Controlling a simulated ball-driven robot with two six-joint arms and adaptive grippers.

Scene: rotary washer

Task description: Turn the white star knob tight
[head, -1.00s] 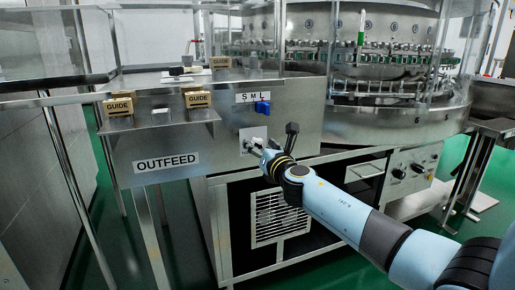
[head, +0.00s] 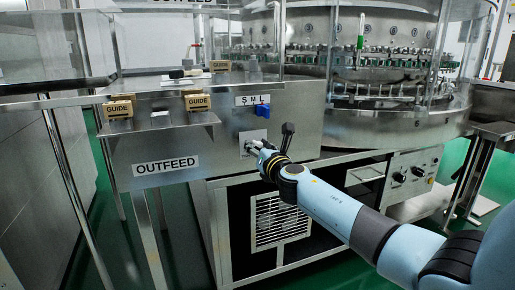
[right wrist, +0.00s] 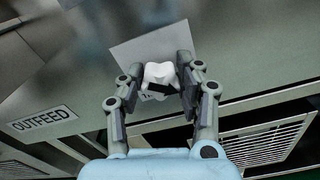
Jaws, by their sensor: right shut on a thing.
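The white star knob (right wrist: 160,74) shows in the right wrist view, in front of a pale square plate (right wrist: 125,53) on the steel front panel. My right gripper (right wrist: 160,86) has one finger on each side of the knob and is shut on it. In the head view, my right gripper (head: 256,147) reaches the panel to the right of the OUTFEED label, and the knob is mostly hidden there by the fingers. The knob's turn angle cannot be read. My left gripper is not in view.
Brass GUIDE blocks (head: 198,102) stand on the ledge at left. A vent grille (head: 278,220) and a control panel (head: 411,174) lie below and right.

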